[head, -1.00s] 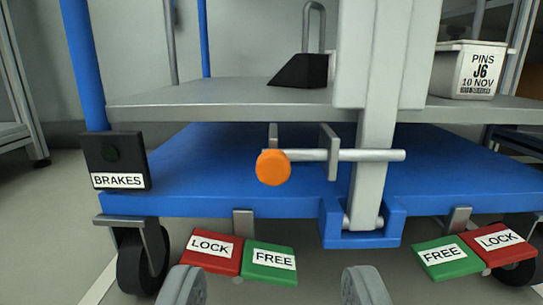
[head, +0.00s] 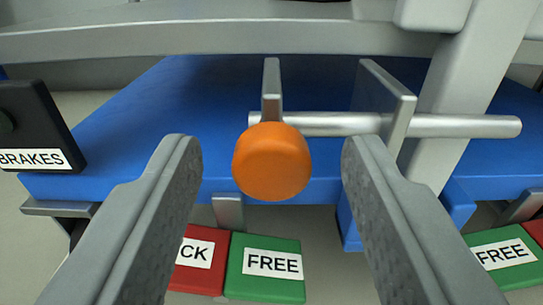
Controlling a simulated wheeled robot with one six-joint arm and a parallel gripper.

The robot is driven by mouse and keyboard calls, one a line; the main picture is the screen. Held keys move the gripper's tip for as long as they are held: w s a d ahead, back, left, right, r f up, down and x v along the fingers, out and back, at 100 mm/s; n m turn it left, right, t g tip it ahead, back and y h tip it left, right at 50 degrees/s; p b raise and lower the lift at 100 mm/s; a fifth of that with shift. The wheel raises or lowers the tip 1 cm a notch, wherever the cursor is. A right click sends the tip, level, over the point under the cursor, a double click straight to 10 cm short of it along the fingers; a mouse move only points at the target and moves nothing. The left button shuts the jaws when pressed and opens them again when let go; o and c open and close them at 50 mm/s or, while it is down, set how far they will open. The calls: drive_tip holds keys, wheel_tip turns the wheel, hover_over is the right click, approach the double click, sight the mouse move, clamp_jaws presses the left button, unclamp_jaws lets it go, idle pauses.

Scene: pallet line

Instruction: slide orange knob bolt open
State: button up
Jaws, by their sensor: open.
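The orange knob (head: 272,162) sits at the left end of the silver bolt rod (head: 465,126) in the head view, facing me. The rod runs rightward through a grey bracket plate (head: 385,100) and across the front of a light grey upright post (head: 470,75). A second thin bracket (head: 271,88) stands just behind the knob. My gripper (head: 272,155) is open, with one finger on each side of the knob and a visible gap on both sides. No contact shows.
A grey shelf edge (head: 200,38) crosses above the blue cart deck (head: 150,125). The black BRAKES box (head: 35,125) is at left. Red LOCK (head: 197,262) and green FREE (head: 265,265) pedals lie below, with another FREE pedal (head: 505,255) at lower right.

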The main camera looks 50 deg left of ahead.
drive_tip(key=shift+c, duration=0.5)
clamp_jaws()
drive_tip(key=shift+s+a, duration=0.8)
drive_tip(key=shift+s, duration=0.3)
drive_tip(key=shift+s+a, duration=0.75)
drive_tip(key=shift+s, duration=0.35)
drive_tip(key=shift+o, duration=0.5)
unclamp_jaws()
drive_tip(key=shift+a, duration=0.1)
drive_tip(key=v, duration=1.7)
drive_tip(key=shift+s+d, duration=0.15)
drive_tip(key=shift+d, duration=0.05)
drive_tip(key=shift+r, duration=0.1)
